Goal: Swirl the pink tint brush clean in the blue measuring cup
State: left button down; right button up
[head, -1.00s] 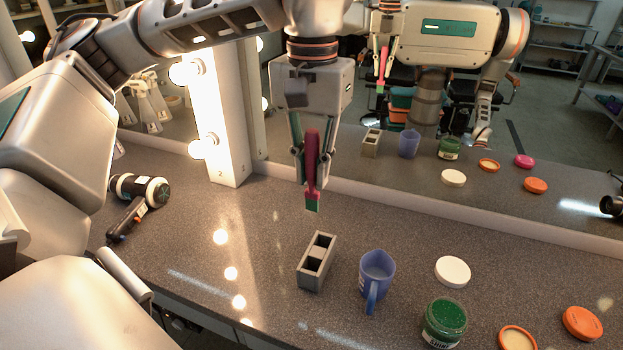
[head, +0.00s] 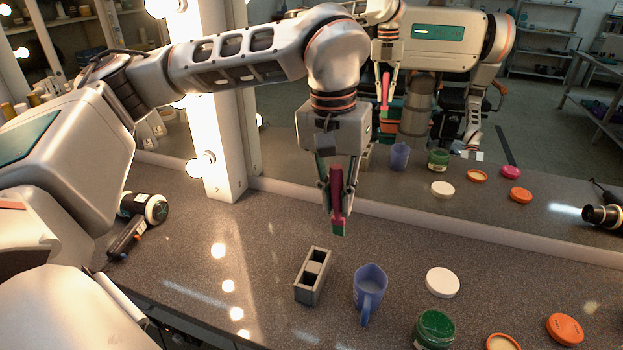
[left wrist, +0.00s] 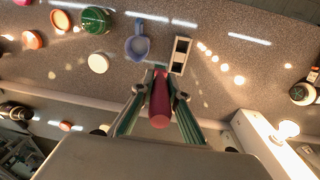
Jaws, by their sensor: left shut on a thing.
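My left gripper (head: 337,200) is shut on the pink tint brush (head: 338,196) and holds it upright in the air, its green-tinted tip pointing down. The brush also shows between the fingers in the left wrist view (left wrist: 160,103). The blue measuring cup (head: 369,284) stands on the counter, in front of and slightly right of the brush, with its handle toward me. In the left wrist view the cup (left wrist: 138,47) lies beyond the brush tip, with what looks like clear liquid inside. The brush is apart from the cup.
A grey two-slot holder (head: 303,289) stands just left of the cup. A green jar (head: 434,330), a white lid (head: 442,282) and an orange lid (head: 565,329) are to the right. A hair dryer (head: 130,235) lies at left. The mirror (head: 460,200) rises behind.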

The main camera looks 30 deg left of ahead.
pick_arm(q)
jog(key=w+d+f+h+p, duration=0.1)
jog(key=w+d+f+p, duration=0.1)
jog(key=d+f+p, duration=0.3)
jog(key=b, duration=0.4)
send_near(366, 268)
jog(key=shift+s+d+r, duration=0.55)
jog(key=shift+s+r, duration=0.2)
jog(key=shift+s, duration=0.6)
jog(key=shift+h, duration=0.4)
jog(key=b+x, duration=0.1)
jog(key=x, duration=0.1)
jog(key=b+x, duration=0.2)
jog(key=x, duration=0.1)
jog(key=b+x, duration=0.1)
jog(key=x, duration=0.1)
jog(key=shift+a+f, duration=0.25)
jog(key=shift+f, duration=0.25)
pick_arm(e)
jog(key=shift+s+a+f, duration=0.15)
jog(key=shift+f, duration=0.5)
jog(key=shift+s+a+f, duration=0.1)
jog(key=shift+a+f, duration=0.05)
jog(key=shift+f, duration=0.45)
jog(key=shift+r, duration=0.1)
